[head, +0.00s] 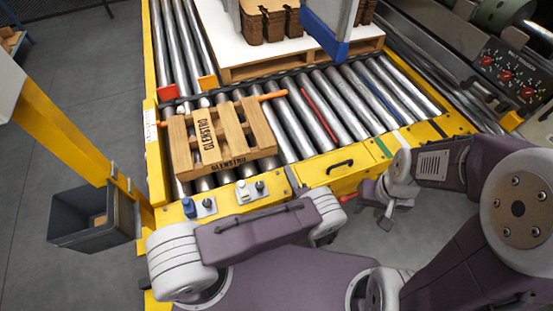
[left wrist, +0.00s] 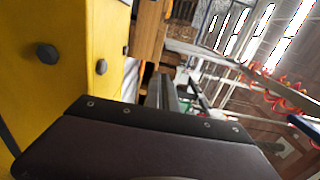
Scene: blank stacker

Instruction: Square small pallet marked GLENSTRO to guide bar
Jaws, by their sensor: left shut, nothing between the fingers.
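The small wooden pallet (head: 236,127), marked GLENSTRO on a top board and on its near side, lies on the rollers at the near left of the conveyor. An orange bar (head: 271,96) shows past its far right corner; the rest is hidden behind the pallet, and I cannot tell whether they touch.
A larger pallet (head: 300,66) with a white sheet and brown stacks stands behind. A red tab (head: 167,92) and an orange tab (head: 207,82) stand near the small pallet. Rollers (head: 340,105) to its right are clear. A grey bin (head: 90,222) is at left.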

